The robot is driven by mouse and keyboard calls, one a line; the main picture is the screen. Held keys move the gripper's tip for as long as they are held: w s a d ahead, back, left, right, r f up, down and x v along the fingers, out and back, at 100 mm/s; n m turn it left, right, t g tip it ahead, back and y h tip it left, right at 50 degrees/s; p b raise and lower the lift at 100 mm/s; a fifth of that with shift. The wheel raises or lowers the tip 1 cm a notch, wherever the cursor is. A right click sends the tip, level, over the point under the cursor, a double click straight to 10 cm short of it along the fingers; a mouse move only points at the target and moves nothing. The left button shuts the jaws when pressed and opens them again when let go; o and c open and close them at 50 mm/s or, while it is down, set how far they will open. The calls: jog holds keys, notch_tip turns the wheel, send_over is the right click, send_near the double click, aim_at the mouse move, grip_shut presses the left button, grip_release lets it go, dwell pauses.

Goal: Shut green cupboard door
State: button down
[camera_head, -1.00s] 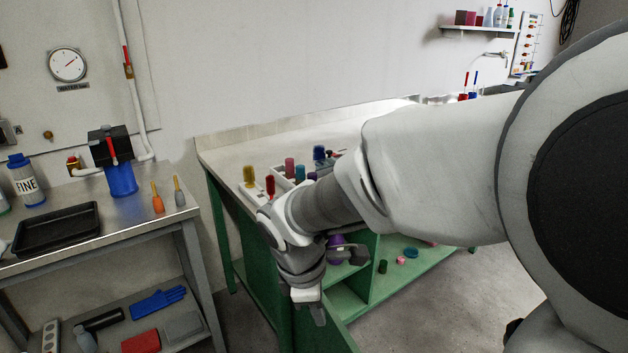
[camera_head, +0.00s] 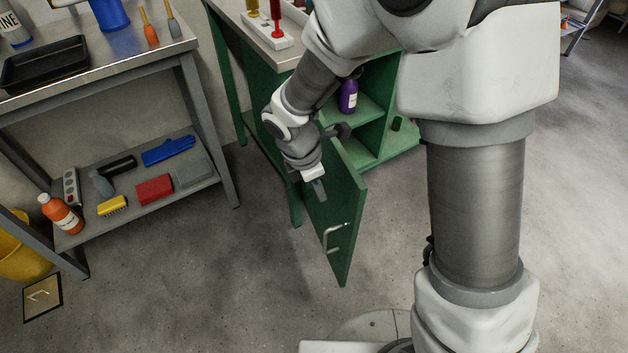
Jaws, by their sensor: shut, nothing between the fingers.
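The green cupboard door (camera_head: 345,215) stands wide open, swung out from the green cupboard (camera_head: 372,119) under the workbench. Its metal handle (camera_head: 333,237) is on the face turned to the left, near the lower free edge. My gripper (camera_head: 318,190) is shut and empty, pointing down on the left side of the door, above the handle. It overlaps the door in the picture; I cannot tell whether it touches. My arm hides the door's top and part of the cupboard opening.
A purple bottle (camera_head: 348,97) stands inside the cupboard. A grey metal table (camera_head: 186,68) with a loaded lower shelf is at left. Bare floor (camera_head: 210,290) lies between that table and the door. A yellow bucket (camera_head: 22,250) is at far left.

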aim_at(337, 185)
jog(key=d, duration=0.1)
jog(key=w+d, duration=0.1)
jog(key=d, duration=0.1)
jog(key=shift+w+d, duration=0.3)
jog(key=shift+d, duration=0.1)
